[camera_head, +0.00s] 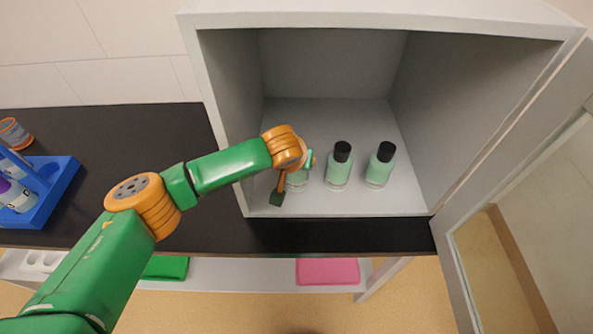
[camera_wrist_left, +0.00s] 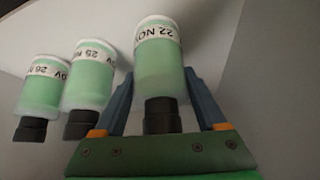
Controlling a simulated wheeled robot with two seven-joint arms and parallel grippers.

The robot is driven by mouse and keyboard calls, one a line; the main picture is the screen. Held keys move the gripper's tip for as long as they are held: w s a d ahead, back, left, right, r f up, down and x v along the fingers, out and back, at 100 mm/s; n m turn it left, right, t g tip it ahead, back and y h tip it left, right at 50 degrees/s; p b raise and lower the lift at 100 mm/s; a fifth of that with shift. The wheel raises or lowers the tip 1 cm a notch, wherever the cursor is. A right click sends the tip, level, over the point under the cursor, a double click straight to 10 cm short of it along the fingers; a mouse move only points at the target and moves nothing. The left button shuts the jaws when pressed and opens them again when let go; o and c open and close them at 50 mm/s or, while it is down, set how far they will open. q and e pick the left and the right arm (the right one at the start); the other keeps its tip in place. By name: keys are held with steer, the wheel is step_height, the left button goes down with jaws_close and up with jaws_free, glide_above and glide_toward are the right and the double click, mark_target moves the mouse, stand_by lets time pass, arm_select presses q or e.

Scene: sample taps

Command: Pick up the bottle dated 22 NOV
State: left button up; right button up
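The bottle dated 22 NOV (camera_wrist_left: 160,70) holds pale green liquid and has a black cap. In the left wrist view, which shows it upside down, it is the largest and nearest bottle. My left gripper (camera_wrist_left: 159,80) has one finger on each side of it. The fingertips look close to its sides, but I cannot tell whether they press on it. In the head view this bottle (camera_head: 298,183) is the leftmost in the cabinet and is partly hidden by my wrist. It appears to stand upright on the cabinet floor. My right gripper is not in view.
Two similar bottles stand to its right, dated 25 NOV (camera_wrist_left: 90,78) and apparently 26 NOV (camera_wrist_left: 42,85). The open cabinet (camera_head: 222,100) has side walls and a glass door (camera_head: 520,225) swung open at right. A blue rack (camera_head: 58,190) stands at far left on the black counter (camera_head: 130,135).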

arm_select(q)
jaws_close()
steer(key=shift+w, duration=0.15)
